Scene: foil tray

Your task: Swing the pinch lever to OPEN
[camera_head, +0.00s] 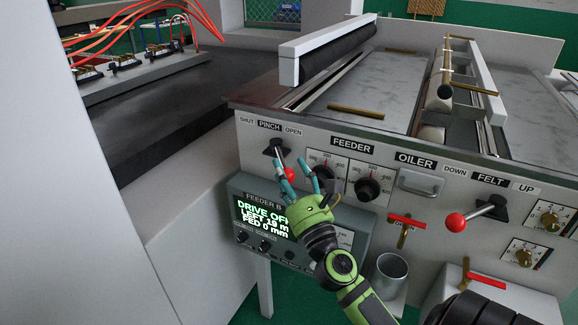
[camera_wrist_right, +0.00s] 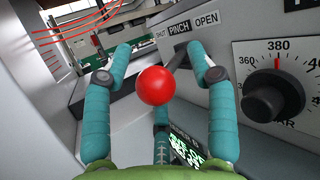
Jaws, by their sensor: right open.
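The pinch lever has a black pivot (camera_head: 276,147) on the grey front panel, below the SHUT, PINCH and OPEN labels. In the head view its shaft points down, slightly right, and its red knob is partly hidden by my fingers. In the right wrist view the red knob (camera_wrist_right: 157,86) is plain between the fingers, with the shaft running up right to the panel. My right gripper (camera_head: 292,168), also in the right wrist view (camera_wrist_right: 158,50), is open with its teal fingers around the knob. I cannot tell whether any finger touches it. My left gripper is out of view.
A FEEDER B display box (camera_head: 238,205) sits just below the lever. FEEDER dials (camera_head: 368,189) are close on the right.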

